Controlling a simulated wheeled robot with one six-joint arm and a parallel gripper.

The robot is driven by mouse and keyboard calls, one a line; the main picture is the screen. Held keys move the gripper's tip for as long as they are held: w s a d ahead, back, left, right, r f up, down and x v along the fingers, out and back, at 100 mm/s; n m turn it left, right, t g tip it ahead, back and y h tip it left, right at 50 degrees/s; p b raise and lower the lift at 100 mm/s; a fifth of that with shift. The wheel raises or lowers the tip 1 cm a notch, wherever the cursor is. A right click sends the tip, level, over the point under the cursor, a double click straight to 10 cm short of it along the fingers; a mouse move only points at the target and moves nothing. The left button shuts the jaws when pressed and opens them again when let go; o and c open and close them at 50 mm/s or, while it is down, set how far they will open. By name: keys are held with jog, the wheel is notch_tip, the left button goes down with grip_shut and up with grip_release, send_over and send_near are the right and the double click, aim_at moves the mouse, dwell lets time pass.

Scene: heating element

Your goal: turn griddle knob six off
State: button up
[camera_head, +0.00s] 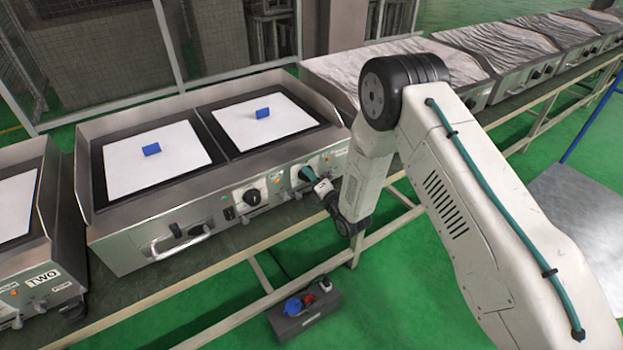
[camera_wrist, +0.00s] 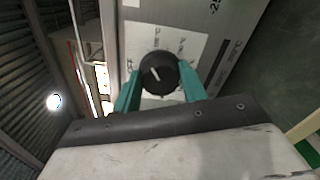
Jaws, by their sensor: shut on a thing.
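A griddle (camera_head: 205,210) with two plates stands on the bench in the head view. My gripper (camera_head: 307,174) is at the right knob on its front panel and mostly covers that knob there. In the wrist view the round black knob (camera_wrist: 157,72) with a white pointer mark sits on a pale label plate. My gripper's teal fingers (camera_wrist: 160,85) are on its left and right sides, shut on it. I cannot read the knob's number or the label's markings.
A second black knob (camera_head: 252,197) is to the left on the same panel, with a metal handle (camera_head: 180,241) further left. Blue blocks (camera_head: 151,150) lie on white sheets on both plates. A neighbouring griddle marked TWO (camera_head: 43,278) is at left. A grey socket box (camera_head: 304,314) is below.

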jog(key=n, duration=1.1)
dwell(0.6)
jog(key=o, duration=1)
jog(key=v, duration=0.7)
jog(key=shift+s+d, duration=0.2)
jog(key=shift+s, duration=0.15)
